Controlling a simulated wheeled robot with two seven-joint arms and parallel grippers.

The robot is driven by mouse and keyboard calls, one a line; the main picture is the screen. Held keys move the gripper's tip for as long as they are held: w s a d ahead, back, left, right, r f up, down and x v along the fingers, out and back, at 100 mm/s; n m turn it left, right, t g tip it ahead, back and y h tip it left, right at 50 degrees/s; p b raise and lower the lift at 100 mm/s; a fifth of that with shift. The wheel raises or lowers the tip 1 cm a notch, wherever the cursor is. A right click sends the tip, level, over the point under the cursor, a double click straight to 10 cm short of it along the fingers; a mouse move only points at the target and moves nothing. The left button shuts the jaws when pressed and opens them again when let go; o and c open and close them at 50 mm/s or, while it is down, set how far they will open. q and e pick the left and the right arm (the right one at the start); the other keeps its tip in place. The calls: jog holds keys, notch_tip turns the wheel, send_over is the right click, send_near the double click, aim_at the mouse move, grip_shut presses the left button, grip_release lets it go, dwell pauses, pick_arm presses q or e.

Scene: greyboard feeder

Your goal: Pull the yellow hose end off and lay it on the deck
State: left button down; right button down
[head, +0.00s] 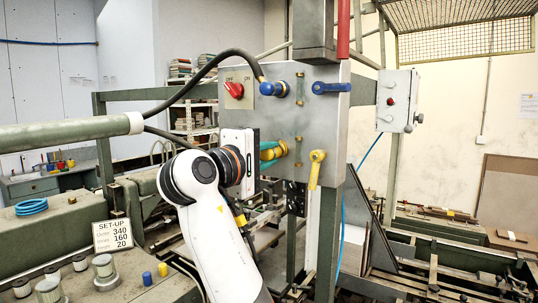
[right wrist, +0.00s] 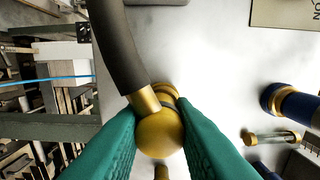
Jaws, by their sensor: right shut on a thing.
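The yellow hose end (head: 281,149) is at the lower port of the grey panel (head: 310,118). In the right wrist view, the yellow hose end (right wrist: 159,136) shows a rounded front, and a dark hose (right wrist: 122,45) leaves it upward. A brass-coloured collar lies close behind it; I cannot tell whether they are still joined. My right gripper (head: 268,152) comes from the left, its green fingers (right wrist: 157,118) shut on the hose end from both sides. The deck (head: 118,291) is at the lower left. My left gripper is not in view.
Above, a blue hose end (head: 274,89) carries a black hose beside a red switch (head: 234,90). A blue lever (head: 331,87) and yellow lever (head: 316,168) are on the panel. Spools (head: 104,268), a set-up sign (head: 112,234) and blue and yellow caps (head: 148,278) stand around the deck.

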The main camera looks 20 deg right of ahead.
aim_at(264, 155)
jog(key=shift+s+a, duration=0.15)
jog(key=shift+b+v, duration=0.4)
jog(key=shift+v, duration=2.45)
